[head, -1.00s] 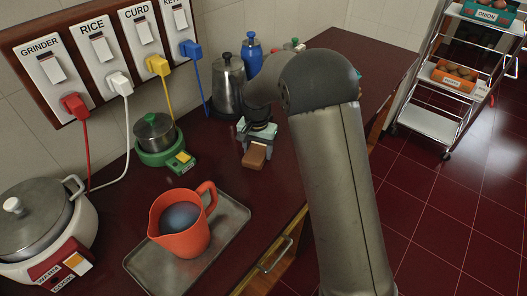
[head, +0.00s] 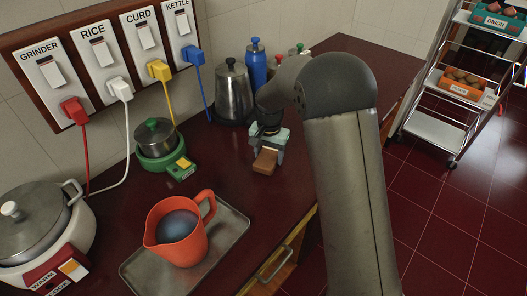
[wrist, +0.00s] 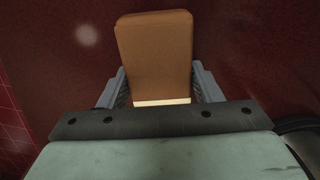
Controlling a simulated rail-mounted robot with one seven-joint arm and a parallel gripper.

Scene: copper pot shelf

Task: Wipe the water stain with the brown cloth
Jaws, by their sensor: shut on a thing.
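The brown cloth (head: 265,161) is a folded, block-like brown pad. My gripper (head: 269,152) is shut on it, over the dark red counter, right of the green-based grinder. In the wrist view the cloth (wrist: 155,50) sits between the two grey fingers (wrist: 160,88) and sticks out ahead of them, with a pale strip at its near end. A faint pale round spot, which looks like the water stain (wrist: 87,35), lies on the dark red surface left of the cloth and apart from it. I cannot make out the stain clearly in the head view. Whether the cloth touches the counter is unclear.
The grinder (head: 157,148) and a steel kettle (head: 232,92) stand at the wall, with a blue bottle (head: 256,64) beside the kettle. An orange jug (head: 180,240) stands on a metal tray (head: 232,226) in front. Bare counter lies between tray and cloth.

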